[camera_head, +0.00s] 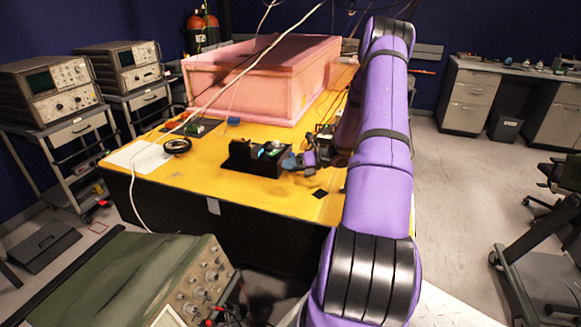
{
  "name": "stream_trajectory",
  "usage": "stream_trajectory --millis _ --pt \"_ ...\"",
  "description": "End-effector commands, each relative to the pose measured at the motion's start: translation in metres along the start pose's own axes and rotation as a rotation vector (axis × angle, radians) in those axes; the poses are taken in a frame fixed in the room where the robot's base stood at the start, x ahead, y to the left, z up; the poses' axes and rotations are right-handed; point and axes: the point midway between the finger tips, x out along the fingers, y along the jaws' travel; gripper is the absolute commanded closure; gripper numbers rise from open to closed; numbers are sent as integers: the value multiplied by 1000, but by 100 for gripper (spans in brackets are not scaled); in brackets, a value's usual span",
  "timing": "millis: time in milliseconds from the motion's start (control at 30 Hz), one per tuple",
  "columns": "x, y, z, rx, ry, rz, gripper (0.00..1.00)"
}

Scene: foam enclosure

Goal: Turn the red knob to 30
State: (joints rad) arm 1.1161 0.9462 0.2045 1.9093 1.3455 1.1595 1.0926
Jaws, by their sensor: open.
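My purple arm reaches forward over the yellow table (240,196). My gripper (294,163) is at its far end, close to the right side of a small black device (240,160). The gripper is small and dark in this view, and I cannot tell whether it touches the device. The device has a small lit blue-green area near its right end. I cannot make out a red knob or any number scale on it; the gripper and its wrist may cover that part.
A pink foam box (262,82) stands at the back of the table. A black cable coil (177,146) and white paper (140,157) lie at the left. A green instrument (130,285) stands in the foreground. Carts with oscilloscopes (48,87) stand at the left. A white cable crosses the view.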

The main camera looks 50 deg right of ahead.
Motion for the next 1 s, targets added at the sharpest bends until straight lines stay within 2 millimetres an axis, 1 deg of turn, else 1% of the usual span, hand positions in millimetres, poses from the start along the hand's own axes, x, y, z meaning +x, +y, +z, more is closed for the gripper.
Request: stream_trajectory --millis 167,400,600,800,1000 --pt "-18 -1 0 0 -2 -3 49" --pt "-63 -1 0 0 -2 -3 49" --pt "-93 -1 0 0 -1 -3 49" --pt "-106 0 0 0 0 -1 49" --pt "-107 0 0 1 0 -1 49"
